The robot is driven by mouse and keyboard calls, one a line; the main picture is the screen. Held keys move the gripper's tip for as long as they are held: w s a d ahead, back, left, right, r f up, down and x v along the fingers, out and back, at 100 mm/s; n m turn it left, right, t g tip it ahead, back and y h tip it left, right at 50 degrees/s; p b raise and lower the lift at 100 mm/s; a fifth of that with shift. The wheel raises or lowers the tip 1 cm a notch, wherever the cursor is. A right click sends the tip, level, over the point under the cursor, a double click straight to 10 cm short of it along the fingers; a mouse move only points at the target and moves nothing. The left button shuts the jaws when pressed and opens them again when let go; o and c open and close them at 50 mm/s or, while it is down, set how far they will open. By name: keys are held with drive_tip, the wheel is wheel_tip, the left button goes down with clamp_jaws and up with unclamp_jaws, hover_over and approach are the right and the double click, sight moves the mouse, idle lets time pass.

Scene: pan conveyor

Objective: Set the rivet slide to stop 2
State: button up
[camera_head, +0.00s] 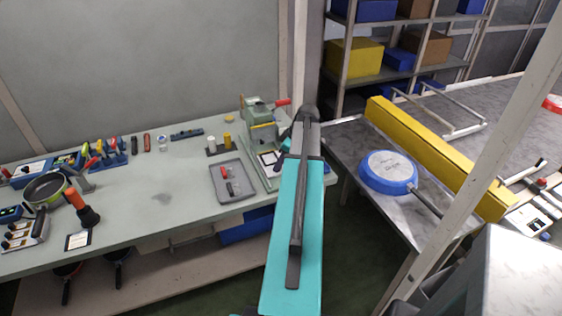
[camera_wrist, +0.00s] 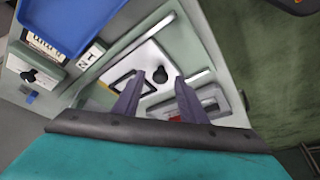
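A pale green hand press (camera_head: 262,132) with a red handle stands at the right end of the workbench. In the wrist view I look down on its pale green base, where a round black knob (camera_wrist: 160,74) stands on a light plate. I cannot tell for certain whether this knob belongs to the rivet slide, nor which stop it is at. My gripper (camera_wrist: 160,80) has its two dark purple fingers apart, with the knob beyond and between the tips in the picture. I see no contact. In the head view my arm hides the fingers and part of the press base.
A grey tray (camera_head: 233,181) with small parts lies left of the press. A blue tray (camera_wrist: 72,22) shows at the wrist view's upper left, with a second black knob (camera_wrist: 29,76) below it. A blue pan (camera_head: 388,171) lies on the right-hand conveyor beside a yellow rail (camera_head: 440,155).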

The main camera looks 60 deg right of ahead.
drive_tip(key=shift+f, duration=0.15)
clamp_jaws()
drive_tip(key=b, duration=0.2)
hover_over(268, 157)
drive_tip(key=s, duration=0.2)
drive_tip(key=shift+s, duration=0.1)
idle(0.4)
